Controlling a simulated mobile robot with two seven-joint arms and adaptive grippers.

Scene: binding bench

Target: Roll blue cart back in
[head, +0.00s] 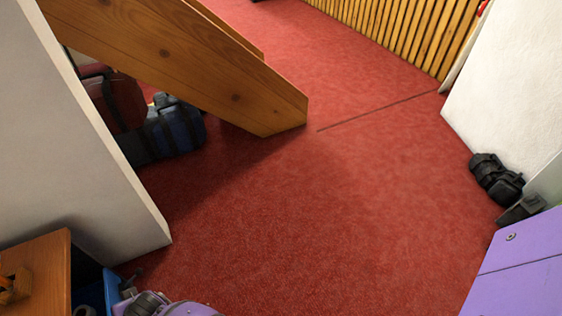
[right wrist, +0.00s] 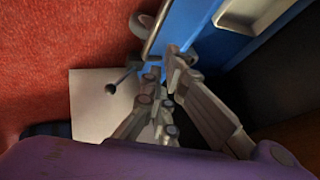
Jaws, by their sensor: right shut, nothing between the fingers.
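The blue cart (head: 112,284) shows only as a small strip at the lower left of the head view, next to a wooden cabinet. In the right wrist view its blue side (right wrist: 200,22) fills the top middle, with a metal bar along its left edge. My right gripper (right wrist: 166,75) is shut and empty, its fingertips close to the blue side; I cannot tell whether they touch it. In the head view, my purple arm is at the bottom left edge. My left gripper is not in view.
The wooden cabinet (head: 42,270) and a white wall end (head: 110,190) bound the left. A wooden stair side (head: 180,60) stands beyond, with bags (head: 180,125) beneath. A purple cabinet (head: 520,275) and black bag (head: 495,180) are at right. Red carpet (head: 320,220) between is clear.

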